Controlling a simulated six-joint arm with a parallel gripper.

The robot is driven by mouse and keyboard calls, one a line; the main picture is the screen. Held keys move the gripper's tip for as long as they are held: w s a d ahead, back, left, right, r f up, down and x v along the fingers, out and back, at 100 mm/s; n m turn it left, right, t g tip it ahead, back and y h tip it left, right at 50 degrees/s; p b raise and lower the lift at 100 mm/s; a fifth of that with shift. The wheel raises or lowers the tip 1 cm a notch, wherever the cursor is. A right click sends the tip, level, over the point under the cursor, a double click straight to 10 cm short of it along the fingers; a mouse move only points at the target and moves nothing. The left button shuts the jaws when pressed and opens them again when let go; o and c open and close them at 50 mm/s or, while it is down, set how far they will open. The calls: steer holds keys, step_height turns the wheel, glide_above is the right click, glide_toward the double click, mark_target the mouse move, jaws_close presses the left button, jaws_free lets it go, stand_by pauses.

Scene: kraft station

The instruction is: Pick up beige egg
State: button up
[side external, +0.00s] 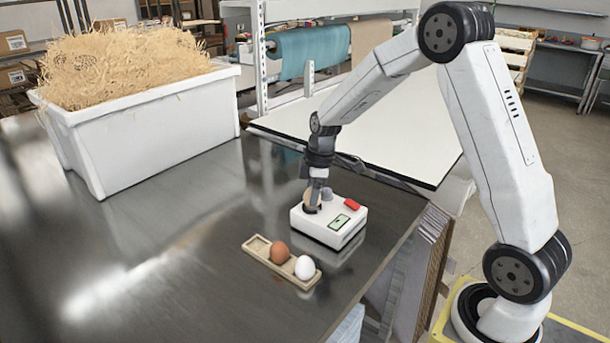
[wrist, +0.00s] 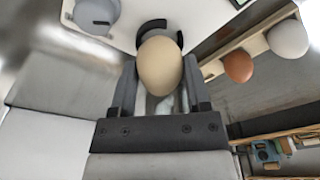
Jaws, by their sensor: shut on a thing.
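The beige egg (wrist: 160,66) is between the two fingers of my gripper (wrist: 160,85) in the wrist view. My gripper is shut on it. In the side external view my gripper (side external: 314,198) is over a white device (side external: 330,224) with a red button and a small green display. The beige egg (side external: 309,197) shows there only in part, behind the fingers. I cannot tell whether the egg touches the device. A dark curved cup shape (wrist: 151,28) shows just beyond the egg in the wrist view.
A wooden tray (side external: 257,243) in front of the device holds a brown egg (side external: 279,252) and a white egg (side external: 305,267); its left slot is empty. A white bin (side external: 150,133) of straw stands at the back left. The metal table is clear at the left front.

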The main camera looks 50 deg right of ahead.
steer(key=shift+r, duration=0.45)
steer(key=s+a+r, duration=0.2)
steer(key=s+r, duration=0.9)
steer(key=s, duration=0.2)
steer(key=shift+s+a+r, duration=0.15)
steer(key=shift+s+a, duration=0.2)
steer(key=shift+w, duration=0.15)
steer(key=w+a+f+m, duration=0.3)
steer(key=w+a+f, duration=0.2)
steer(key=w, duration=0.4)
steer(key=w+a+f+m, duration=0.3)
steer(key=w+a+f, duration=0.2)
steer(key=w+a, duration=0.2)
steer(key=shift+w+f+t+h, duration=0.3)
steer(key=shift+w+f+h, duration=0.1)
steer(key=shift+w, duration=0.8)
